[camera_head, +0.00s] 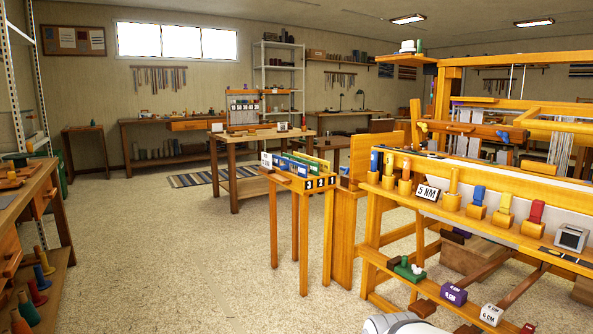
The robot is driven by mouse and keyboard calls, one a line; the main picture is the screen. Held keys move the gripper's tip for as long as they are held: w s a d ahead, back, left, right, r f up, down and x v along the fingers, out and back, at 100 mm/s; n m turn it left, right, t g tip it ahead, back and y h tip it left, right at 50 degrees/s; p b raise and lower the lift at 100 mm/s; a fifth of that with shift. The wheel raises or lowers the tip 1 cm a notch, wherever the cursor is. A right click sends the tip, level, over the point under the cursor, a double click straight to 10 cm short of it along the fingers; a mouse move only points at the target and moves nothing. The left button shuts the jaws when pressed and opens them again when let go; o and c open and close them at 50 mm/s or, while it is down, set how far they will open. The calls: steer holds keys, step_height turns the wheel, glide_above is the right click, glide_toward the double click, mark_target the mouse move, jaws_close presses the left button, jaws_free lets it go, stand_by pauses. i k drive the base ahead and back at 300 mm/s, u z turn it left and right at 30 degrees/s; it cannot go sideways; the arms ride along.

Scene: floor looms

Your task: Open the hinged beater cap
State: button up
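A large wooden floor loom (440,95) stands at the right, cut off by the right picture edge. A rounded white part of my arm shows at the bottom edge, near the loom's front. My gripper is not in view.
The loom's front rail (455,216) carries several coloured pegs, a "5 NM" sign (428,192) and a grey box (571,237). Marked cubes (453,294) sit on a lower rail. A narrow stand (300,182) adjoins the loom. Open speckled floor (190,260) lies left, beside a workbench (30,210).

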mark_target(516, 135)
steer(key=u, duration=0.05)
steer(key=i, duration=1)
steer(key=z, duration=0.05)
